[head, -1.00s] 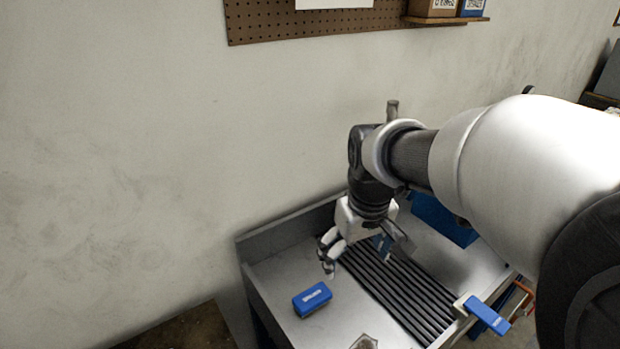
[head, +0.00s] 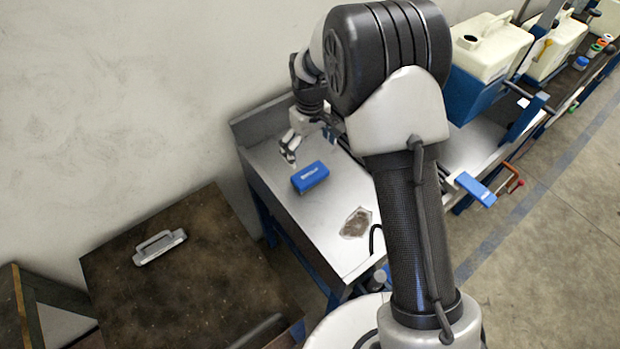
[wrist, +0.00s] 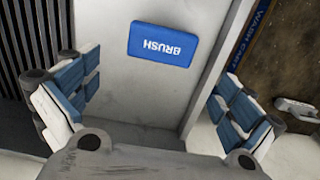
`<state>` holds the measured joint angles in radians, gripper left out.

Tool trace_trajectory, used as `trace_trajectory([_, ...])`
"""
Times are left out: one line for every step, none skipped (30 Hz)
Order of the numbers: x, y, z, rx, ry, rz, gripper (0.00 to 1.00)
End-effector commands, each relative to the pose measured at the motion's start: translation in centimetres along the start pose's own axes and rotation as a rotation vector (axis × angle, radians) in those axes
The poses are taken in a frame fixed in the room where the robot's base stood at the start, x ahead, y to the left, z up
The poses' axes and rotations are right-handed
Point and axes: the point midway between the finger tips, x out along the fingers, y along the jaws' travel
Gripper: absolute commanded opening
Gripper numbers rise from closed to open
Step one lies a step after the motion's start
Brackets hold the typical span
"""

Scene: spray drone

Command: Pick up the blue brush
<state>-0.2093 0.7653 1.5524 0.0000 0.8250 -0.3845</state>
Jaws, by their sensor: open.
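The blue brush (head: 310,177) is a small block with a blue top, lying on the grey metal bench (head: 318,218). In the wrist view the brush (wrist: 163,44) shows the white word BRUSH, upside down, ahead of the fingers. My gripper (head: 305,145) is above the bench, just behind the brush in the head view. In the wrist view my gripper (wrist: 158,105) is open, its blue-padded fingers wide apart. Nothing is between them and the brush is not touched. My arm hides part of the bench in the head view.
A brown stain (head: 356,223) lies on the bench. A blue-handled tool (head: 474,188) sits at the bench's right edge. White jugs (head: 490,46) stand at the back right. Black slats (wrist: 40,40) show beside the brush.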

Motion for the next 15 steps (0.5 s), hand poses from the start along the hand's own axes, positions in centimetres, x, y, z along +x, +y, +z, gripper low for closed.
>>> trace_trajectory([1.5, 0.0, 0.1, 0.0, -0.002, -0.001, 1.0])
trace_trajectory([2.2, 0.0, 0.1, 0.0, -0.003, -0.001, 1.0])
trace_trajectory([3.0, 0.0, 0.1, 0.001, -0.003, -0.001, 1.0])
trace_trajectory([3.6, 0.0, 0.1, 0.001, -0.002, -0.001, 1.0])
trace_trajectory([4.1, 0.0, 0.1, 0.001, -0.002, -0.001, 1.0])
trace_trajectory([4.7, 0.0, 0.1, 0.001, -0.002, -0.001, 1.0])
trace_trajectory([5.1, 0.0, 0.1, 0.001, -0.002, -0.001, 1.0])
trace_trajectory([5.4, 0.0, 0.0, 0.001, 0.0, 0.0, 1.0])
trace_trajectory([5.7, 0.0, 0.0, 0.001, 0.0, 0.0, 1.0])
trace_trajectory([5.9, 0.0, 0.0, 0.001, 0.0, 0.0, 1.0])
trace_trajectory([6.1, 0.0, 0.0, 0.001, 0.0, 0.0, 1.0])
trace_trajectory([6.2, 0.0, 0.0, 0.001, 0.0, 0.0, 1.0])
trace_trajectory([6.3, 0.0, 0.0, 0.001, 0.0, 0.0, 1.0])
trace_trajectory([6.4, 0.0, 0.1, 0.001, 0.0, 0.0, 1.0])
trace_trajectory([6.6, -0.1, 0.1, 0.001, 0.0, 0.0, 1.0])
